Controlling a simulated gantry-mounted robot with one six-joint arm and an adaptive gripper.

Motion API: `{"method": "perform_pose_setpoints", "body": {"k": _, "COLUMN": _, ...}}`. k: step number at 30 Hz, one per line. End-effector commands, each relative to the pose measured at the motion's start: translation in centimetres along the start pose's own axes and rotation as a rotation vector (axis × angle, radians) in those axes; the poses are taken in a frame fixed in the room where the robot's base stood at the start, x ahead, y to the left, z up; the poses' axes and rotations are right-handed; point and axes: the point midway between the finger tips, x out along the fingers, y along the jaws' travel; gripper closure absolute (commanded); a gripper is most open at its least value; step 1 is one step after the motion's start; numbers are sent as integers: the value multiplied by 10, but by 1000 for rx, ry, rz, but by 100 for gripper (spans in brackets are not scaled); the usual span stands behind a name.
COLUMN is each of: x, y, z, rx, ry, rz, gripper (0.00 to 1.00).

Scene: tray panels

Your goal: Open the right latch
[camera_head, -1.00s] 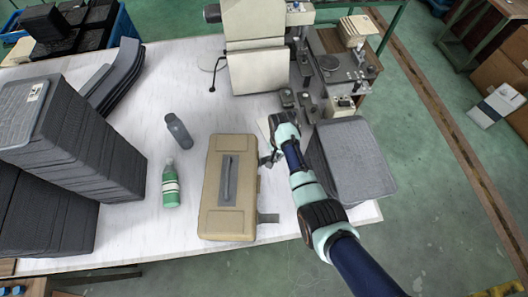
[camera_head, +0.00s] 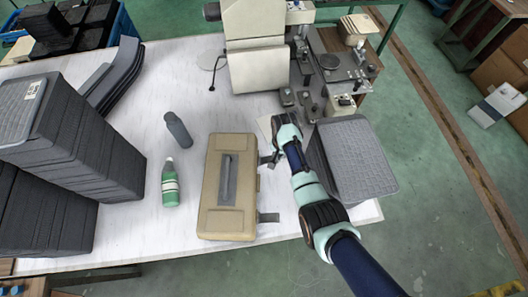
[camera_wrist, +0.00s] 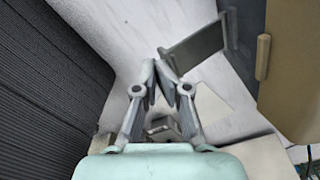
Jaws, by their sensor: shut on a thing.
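A tan case (camera_head: 211,190) with a grey handle (camera_head: 228,180) lies on the white table. Its latches are on its right-hand side in the head view. The near latch (camera_head: 268,217) sticks outward from the case. My gripper (camera_head: 270,158) is at the far latch, which it partly hides in the head view. In the wrist view the far latch is a grey flap (camera_wrist: 200,45) standing out from the tan case (camera_wrist: 291,70). My fingers (camera_wrist: 166,69) are closed together at the flap's outer end, shut on it.
A stack of grey trays (camera_head: 355,160) stands close to the right of my gripper. A taller tray stack (camera_head: 75,130) is at the left. A machine (camera_head: 255,55) stands behind.

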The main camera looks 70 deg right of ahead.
Motion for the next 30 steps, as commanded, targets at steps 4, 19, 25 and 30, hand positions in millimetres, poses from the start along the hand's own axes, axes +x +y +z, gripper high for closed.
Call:
{"method": "perform_pose_setpoints", "body": {"k": 4, "x": 5, "y": 0, "z": 1, "rx": -1, "ry": -3, "rz": -2, "gripper": 100}}
{"method": "perform_pose_setpoints", "body": {"k": 19, "x": 10, "y": 2, "z": 0, "rx": -2, "ry": -3, "rz": -2, "gripper": 100}}
{"method": "perform_pose_setpoints", "body": {"k": 25, "x": -2, "y": 2, "z": 0, "rx": -2, "ry": -2, "rz": -2, "gripper": 100}}
{"method": "perform_pose_setpoints", "body": {"k": 30, "x": -24, "y": 3, "z": 0, "rx": -1, "ry": -1, "rz": -1, "gripper": 100}}
